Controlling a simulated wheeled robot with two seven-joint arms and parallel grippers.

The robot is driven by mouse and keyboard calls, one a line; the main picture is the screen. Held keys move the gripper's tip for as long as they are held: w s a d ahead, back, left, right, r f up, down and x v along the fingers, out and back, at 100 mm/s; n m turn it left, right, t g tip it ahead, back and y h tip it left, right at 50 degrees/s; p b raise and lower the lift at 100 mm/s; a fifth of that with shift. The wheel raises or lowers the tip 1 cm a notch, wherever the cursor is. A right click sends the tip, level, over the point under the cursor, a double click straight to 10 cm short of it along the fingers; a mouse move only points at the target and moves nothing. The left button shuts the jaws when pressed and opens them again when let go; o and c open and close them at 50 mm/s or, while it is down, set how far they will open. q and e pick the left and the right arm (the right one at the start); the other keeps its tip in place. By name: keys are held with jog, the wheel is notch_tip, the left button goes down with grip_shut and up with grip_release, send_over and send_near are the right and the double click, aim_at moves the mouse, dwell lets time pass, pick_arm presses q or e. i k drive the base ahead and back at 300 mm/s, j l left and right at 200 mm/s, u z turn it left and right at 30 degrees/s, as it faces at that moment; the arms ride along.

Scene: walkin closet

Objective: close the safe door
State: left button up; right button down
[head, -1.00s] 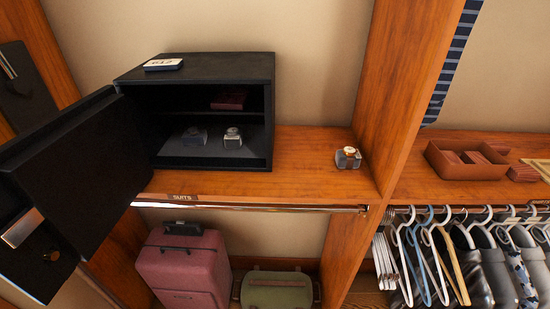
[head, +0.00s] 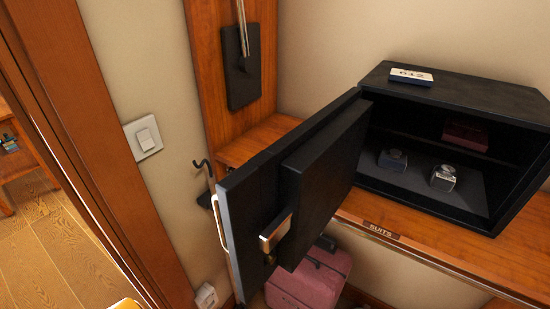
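The black safe (head: 470,98) stands on the wooden shelf at the right of the head view, with its front open. Its thick black door (head: 290,180) is swung wide open to the left and sticks out past the shelf edge. A metal handle (head: 275,232) shows on the door's near side. Inside the safe are a dark red box (head: 465,135), a dark watch-like item (head: 393,160) and a silver watch-like item (head: 443,178).
A white tag (head: 411,76) lies on the safe. A wooden shelf (head: 375,212) runs under it, and a pink suitcase (head: 312,277) stands below. A wall with a light switch (head: 146,137) and a wooden door frame (head: 90,150) are at the left, with floor beyond.

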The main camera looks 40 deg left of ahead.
aim_at(309, 171)
jog(key=j+z, duration=0.15)
jog(key=j, duration=0.55)
jog(key=k+j+z, duration=0.15)
jog(key=j, duration=0.6)
jog(key=i, duration=0.05)
